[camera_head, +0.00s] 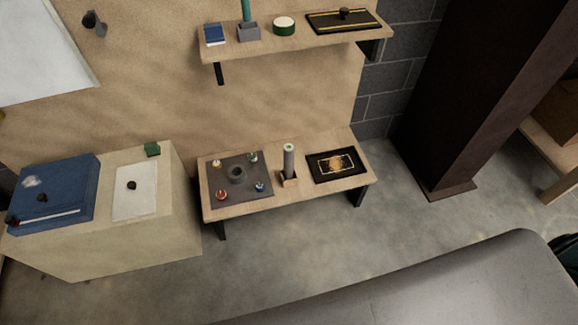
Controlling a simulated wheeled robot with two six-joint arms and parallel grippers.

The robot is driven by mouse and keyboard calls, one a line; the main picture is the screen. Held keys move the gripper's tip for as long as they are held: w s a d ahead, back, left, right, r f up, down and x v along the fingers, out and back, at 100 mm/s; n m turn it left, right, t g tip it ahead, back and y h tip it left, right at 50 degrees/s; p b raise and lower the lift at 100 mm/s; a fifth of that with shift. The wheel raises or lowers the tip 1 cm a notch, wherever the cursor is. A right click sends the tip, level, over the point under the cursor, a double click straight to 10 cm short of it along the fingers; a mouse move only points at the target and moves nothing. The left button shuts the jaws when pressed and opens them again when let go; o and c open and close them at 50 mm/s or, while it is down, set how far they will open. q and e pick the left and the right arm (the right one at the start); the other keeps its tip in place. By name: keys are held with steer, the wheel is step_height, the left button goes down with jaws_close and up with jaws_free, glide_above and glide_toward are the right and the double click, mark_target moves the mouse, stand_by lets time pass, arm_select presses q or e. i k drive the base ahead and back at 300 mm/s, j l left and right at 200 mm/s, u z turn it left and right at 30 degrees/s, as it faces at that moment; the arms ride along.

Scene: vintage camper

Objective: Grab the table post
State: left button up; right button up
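A grey upright cylinder with a pale green top (288,160), which looks like the table post, stands in a small wooden block (289,182) on a low wooden bench (270,203). A teal upright rod (246,11) stands in a grey holder (249,32) on the wall shelf above; I cannot tell for certain which is the table post. Neither of my grippers is in view.
On the bench, a dark square plate (215,187) with coloured knobs lies left of the cylinder, and a black mat (319,177) right. A cabinet (135,258) stands left, a dark column (470,85) right. A grey rounded surface (430,285) fills the foreground; concrete floor lies between.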

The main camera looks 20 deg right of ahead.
mark_target(288, 148)
steer(key=i+l, duration=0.15)
steer(key=l, duration=0.25)
steer(key=i+l, duration=0.15)
steer(key=l, duration=0.2)
steer(key=i+l, duration=0.2)
steer(key=l, duration=0.2)
steer(key=i+l, duration=0.15)
steer(key=l, duration=0.25)
steer(key=i+l, duration=0.15)
steer(key=l, duration=0.25)
steer(key=u, duration=0.05)
